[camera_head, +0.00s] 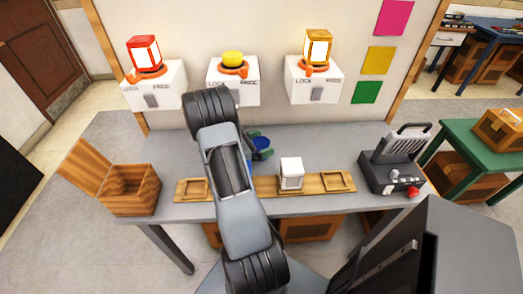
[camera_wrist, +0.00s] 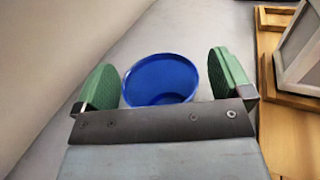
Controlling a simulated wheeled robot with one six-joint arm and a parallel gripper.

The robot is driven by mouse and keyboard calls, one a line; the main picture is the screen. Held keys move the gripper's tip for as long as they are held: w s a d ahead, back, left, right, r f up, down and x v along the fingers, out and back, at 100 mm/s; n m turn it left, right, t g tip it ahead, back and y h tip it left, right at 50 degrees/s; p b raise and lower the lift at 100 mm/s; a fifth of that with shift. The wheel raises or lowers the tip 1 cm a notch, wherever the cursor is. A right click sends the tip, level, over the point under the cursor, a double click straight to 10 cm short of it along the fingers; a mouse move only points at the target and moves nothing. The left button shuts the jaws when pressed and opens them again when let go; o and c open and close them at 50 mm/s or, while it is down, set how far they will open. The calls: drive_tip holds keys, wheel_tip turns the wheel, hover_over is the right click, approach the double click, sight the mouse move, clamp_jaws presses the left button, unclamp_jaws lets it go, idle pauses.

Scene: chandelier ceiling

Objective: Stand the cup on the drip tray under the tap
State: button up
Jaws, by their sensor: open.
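A round blue cup (camera_wrist: 161,78) sits between the two green finger pads of my gripper (camera_wrist: 165,82) in the wrist view. The fingers are spread wide, with a small gap to the cup on both sides. In the head view the cup (camera_head: 263,143) is a small blue shape beside my gripper (camera_head: 257,149), partly hidden by my arm. It is over the grey table, behind the wooden board. A grey and black machine (camera_head: 392,160) with a red knob stands at the table's right end. I cannot clearly make out a tap or drip tray on it.
A wooden board (camera_head: 265,185) with square frames lies along the table front; a white cube (camera_head: 291,173) stands on it. An open wooden box (camera_head: 130,190) is at the left. Lamp boxes (camera_head: 313,80) line the wall behind. Grey table surface (camera_head: 335,145) is clear before the machine.

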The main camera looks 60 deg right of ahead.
drive_tip(key=c, duration=1.1)
